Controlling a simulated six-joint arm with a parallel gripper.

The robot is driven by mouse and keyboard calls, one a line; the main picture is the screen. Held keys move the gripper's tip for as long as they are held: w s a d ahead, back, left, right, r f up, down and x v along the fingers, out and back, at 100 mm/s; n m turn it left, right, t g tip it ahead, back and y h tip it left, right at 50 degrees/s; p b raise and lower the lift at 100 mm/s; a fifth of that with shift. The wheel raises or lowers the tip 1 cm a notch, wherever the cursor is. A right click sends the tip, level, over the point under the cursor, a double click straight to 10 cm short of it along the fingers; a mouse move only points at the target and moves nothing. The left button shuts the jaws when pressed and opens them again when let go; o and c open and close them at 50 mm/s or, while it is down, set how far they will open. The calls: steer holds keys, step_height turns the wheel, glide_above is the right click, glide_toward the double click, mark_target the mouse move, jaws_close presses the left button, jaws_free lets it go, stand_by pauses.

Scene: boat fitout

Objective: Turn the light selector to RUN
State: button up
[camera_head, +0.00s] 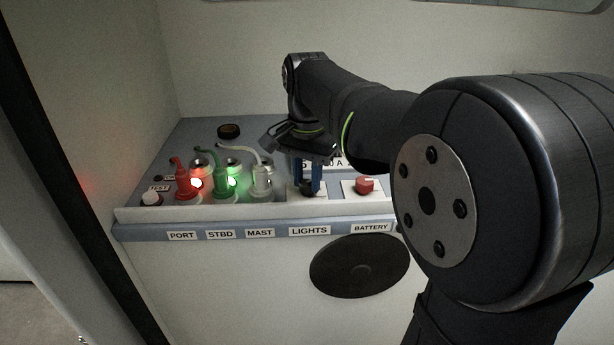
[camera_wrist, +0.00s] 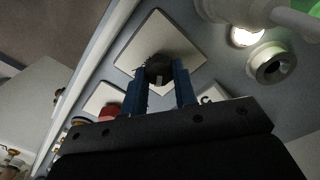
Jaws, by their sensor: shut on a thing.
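The light selector is a dark knob (camera_wrist: 158,73) on a pale square plate (camera_wrist: 185,45), seen in the wrist view. In the head view the knob (camera_head: 307,190) sits behind the LIGHTS label (camera_head: 309,231). My gripper (camera_head: 308,184) points down over the selector, its blue fingers shut on the knob from both sides; the wrist view also shows the gripper (camera_wrist: 160,85). The fingers cover part of the plate, and I cannot read the selector's position marks.
Red PORT (camera_head: 189,187), green STBD (camera_head: 222,186) and white MAST (camera_head: 261,181) plugs with cables stand left of the selector; red and green lamps glow there. A red BATTERY knob (camera_head: 365,185) is close on the right. A raised pale lip (camera_head: 240,211) runs along the panel front.

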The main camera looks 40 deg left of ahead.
mark_target(307, 183)
steer(key=shift+m, duration=0.4)
steer(key=o, duration=1)
step_height(307, 183, up, 17)
steer(key=shift+r, duration=0.2)
steer(key=shift+f, duration=0.15)
stand_by(0.4)
